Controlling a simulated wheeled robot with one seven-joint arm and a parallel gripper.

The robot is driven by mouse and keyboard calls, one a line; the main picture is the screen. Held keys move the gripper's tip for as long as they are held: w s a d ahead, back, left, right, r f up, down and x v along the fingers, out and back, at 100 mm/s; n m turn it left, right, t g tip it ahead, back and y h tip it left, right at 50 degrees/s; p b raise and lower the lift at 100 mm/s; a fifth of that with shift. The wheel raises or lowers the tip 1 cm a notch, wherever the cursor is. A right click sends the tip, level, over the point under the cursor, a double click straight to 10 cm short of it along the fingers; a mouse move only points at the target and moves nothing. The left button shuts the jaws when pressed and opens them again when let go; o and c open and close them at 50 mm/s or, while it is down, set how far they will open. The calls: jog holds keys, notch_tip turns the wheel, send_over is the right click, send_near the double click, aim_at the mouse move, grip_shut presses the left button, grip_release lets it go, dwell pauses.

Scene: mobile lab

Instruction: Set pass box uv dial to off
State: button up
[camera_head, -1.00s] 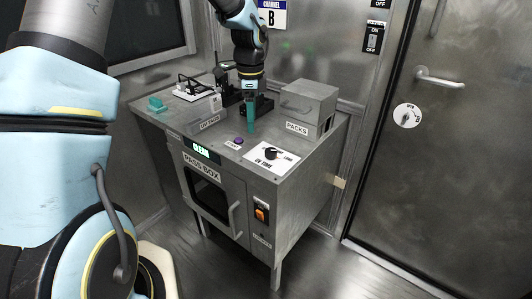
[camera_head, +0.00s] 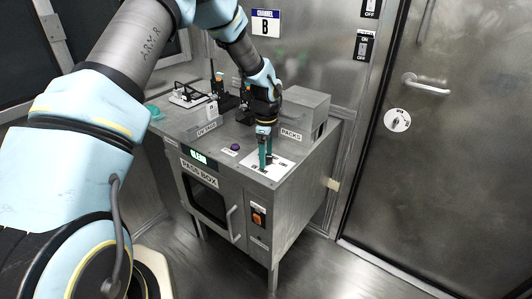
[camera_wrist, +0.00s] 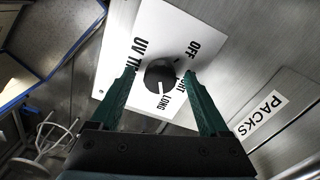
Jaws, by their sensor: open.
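The UV dial, a round black knob with a white pointer line (camera_wrist: 160,77), sits on a white plate (camera_wrist: 118,88) on top of the pass box (camera_head: 212,228). In the wrist view, its white line points toward LONG. OFF is printed toward the upper right, and the label between is partly hidden by a finger. My gripper (camera_wrist: 159,72) is open, its two teal fingers on either side of the knob. I cannot tell whether they touch it. In the head view my gripper (camera_head: 266,167) points down at the plate, and its fingers mostly hide the knob.
A grey PACKS box (camera_head: 304,110) stands behind my gripper on the box top. A purple button (camera_head: 235,147) is left of the plate. An orange switch (camera_head: 258,217) and a door handle (camera_head: 232,224) are on the front. Small equipment stands at the back left.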

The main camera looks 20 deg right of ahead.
jog(key=shift+f, duration=0.25)
grip_shut()
dwell(0.5)
